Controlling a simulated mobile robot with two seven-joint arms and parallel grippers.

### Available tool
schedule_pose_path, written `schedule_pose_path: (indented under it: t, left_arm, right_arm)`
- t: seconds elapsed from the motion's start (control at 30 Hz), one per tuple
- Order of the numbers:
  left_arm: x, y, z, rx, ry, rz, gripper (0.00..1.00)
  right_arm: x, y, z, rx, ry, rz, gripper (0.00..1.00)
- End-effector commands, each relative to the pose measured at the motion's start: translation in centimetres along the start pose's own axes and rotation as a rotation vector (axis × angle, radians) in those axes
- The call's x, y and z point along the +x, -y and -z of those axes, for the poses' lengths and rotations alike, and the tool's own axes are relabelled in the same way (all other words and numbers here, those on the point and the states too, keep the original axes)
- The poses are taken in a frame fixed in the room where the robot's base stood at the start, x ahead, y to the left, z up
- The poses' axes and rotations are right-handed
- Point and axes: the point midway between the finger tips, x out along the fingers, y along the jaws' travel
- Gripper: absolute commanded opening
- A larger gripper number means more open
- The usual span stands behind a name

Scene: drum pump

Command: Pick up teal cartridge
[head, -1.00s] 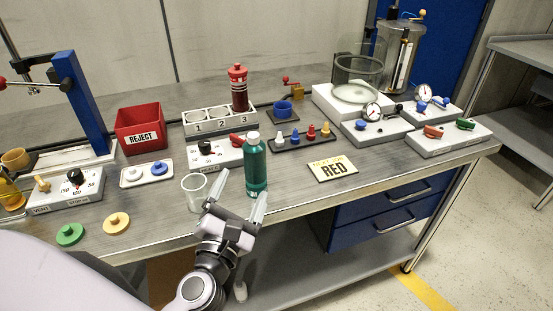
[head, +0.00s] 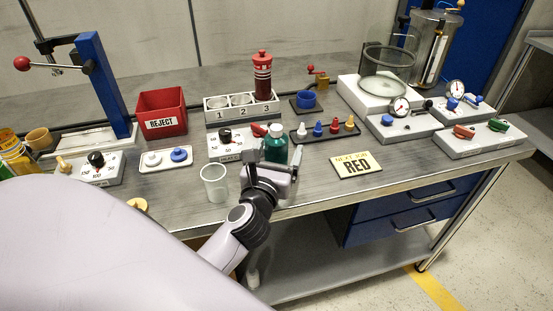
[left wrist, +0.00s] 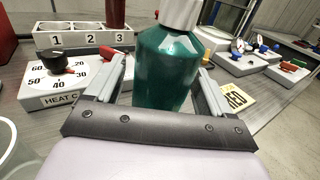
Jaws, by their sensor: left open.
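The teal cartridge (head: 276,149) is a teal bottle with a white cap, upright near the front edge of the bench. It also fills the middle of the left wrist view (left wrist: 167,72). My left gripper (head: 274,158) is open, with one finger on each side of the cartridge. In the left wrist view the fingers (left wrist: 158,85) flank its body, with a gap visible at the sides. Its lower part is hidden by my gripper. My right gripper is in neither view.
A clear cup (head: 214,183) stands just left of my gripper. The bench front is mostly clear there.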

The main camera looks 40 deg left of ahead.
Motion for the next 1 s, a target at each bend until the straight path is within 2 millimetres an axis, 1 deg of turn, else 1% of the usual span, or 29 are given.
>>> schedule_pose_path:
  t: [0.1, 0.33, 0.37, 0.4, 0.47, 0.5, 0.53, 0.57, 0.87, 1.0]
  left_arm:
    - [0.8, 0.0, 0.0, 0.0, 0.0, 0.0, 0.82]
    - [0.9, 0.0, 0.0, 0.0, -0.001, 0.0, 0.82]
    - [0.9, 0.0, 0.0, 0.001, -0.001, 0.0, 0.79]
    - [0.9, 0.0, 0.0, 0.001, 0.0, 0.0, 0.66]
    - [0.9, 0.0, 0.0, 0.001, 0.0, 0.0, 0.47]
    - [0.8, 0.0, 0.0, 0.001, 0.0, 0.0, 0.34]
    - [0.8, 0.0, 0.0, 0.001, 0.0, 0.0, 0.24]
    - [0.8, 0.0, 0.0, 0.001, 0.0, 0.0, 0.18]
    - [0.8, 0.0, -0.3, 0.0, 0.002, 0.001, 0.18]
    - [0.9, 0.0, -1.4, 0.0, 0.006, 0.001, 0.18]
  right_arm:
    - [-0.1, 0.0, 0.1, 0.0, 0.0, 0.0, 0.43]
    - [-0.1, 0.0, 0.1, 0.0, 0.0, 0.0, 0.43]
    - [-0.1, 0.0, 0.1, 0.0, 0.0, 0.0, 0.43]
    - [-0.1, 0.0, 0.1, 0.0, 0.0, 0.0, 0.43]
    - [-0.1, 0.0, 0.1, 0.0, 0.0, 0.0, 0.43]
    - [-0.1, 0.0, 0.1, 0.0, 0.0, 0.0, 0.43]
    - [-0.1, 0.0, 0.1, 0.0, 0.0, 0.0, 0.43]
    - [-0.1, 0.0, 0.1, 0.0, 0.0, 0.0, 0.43]
    - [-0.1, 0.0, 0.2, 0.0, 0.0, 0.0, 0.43]
    - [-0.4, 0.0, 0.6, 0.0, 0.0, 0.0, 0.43]
